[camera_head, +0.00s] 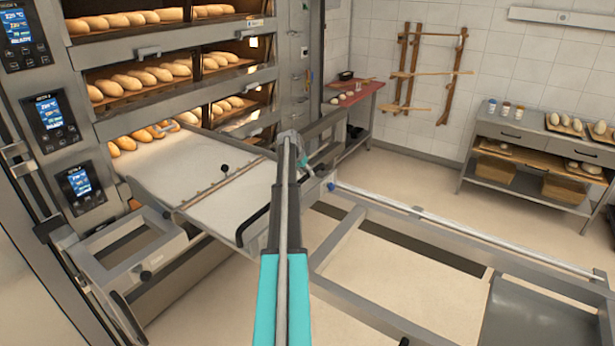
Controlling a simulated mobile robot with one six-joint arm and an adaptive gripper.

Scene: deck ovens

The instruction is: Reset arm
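My grey and teal arm (290,225) reaches from the bottom middle up and away from the camera. Its far end is near the right side of a loader board (222,178) that stands in front of the deck oven. A small teal part (305,162) shows beside that far end. The fingers of my gripper cannot be made out there, so I cannot tell whether they are open or touching anything. No held object is visible.
The deck oven (180,52) at left holds loaves on several lit decks. A metal frame with a long rail (460,233) spans the right foreground. A red-topped table (357,97) and a shelf table (530,140) with dough stand by the back wall. Floor between is clear.

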